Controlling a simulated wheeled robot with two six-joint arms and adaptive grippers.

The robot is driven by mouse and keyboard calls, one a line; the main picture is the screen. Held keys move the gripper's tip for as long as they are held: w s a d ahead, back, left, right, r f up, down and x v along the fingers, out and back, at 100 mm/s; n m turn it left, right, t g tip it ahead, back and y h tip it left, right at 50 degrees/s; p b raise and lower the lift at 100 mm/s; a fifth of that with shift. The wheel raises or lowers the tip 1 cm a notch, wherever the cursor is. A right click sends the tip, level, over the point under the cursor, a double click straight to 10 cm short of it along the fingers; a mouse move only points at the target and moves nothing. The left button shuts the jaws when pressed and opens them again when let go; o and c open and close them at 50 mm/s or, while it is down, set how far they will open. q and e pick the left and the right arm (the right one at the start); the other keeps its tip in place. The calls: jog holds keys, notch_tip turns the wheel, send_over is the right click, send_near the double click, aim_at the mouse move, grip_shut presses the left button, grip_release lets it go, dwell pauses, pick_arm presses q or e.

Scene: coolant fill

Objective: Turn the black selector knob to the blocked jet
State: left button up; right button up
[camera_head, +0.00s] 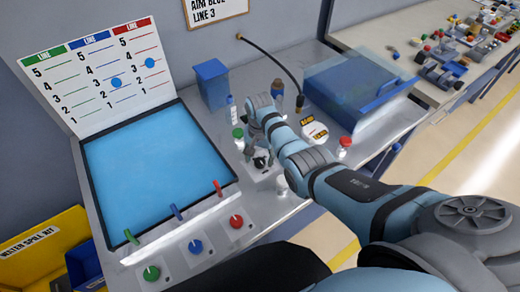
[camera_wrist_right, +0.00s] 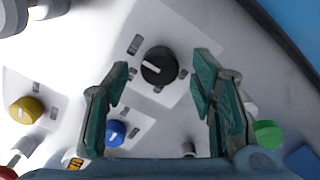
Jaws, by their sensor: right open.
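The black selector knob (camera_wrist_right: 158,66) sits on a white plate in the right wrist view. Its white pointer line points toward the left of that picture, and small dark labels lie around it. My right gripper (camera_wrist_right: 164,78) is open, with its green-padded fingers on either side of the knob in the picture. I see no contact with the knob. In the head view the right gripper (camera_head: 258,148) reaches down over the knob's panel and partly hides it. Three jets, green (camera_head: 130,237), blue (camera_head: 176,212) and red (camera_head: 217,187), stand along the blue basin. I cannot tell which is blocked. My left gripper is out of view.
A blue knob (camera_wrist_right: 115,133) and a yellow knob (camera_wrist_right: 25,110) are near the black one. A green-capped bottle (camera_head: 238,137) and a red-capped bottle (camera_head: 344,146) stand close to the right arm. A chart (camera_head: 95,75) stands behind the basin (camera_head: 155,160).

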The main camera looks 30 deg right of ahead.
aim_at(260, 161)
notch_tip(260, 161, up, 11)
jog(key=shift+f, duration=0.2)
dwell(0.3)
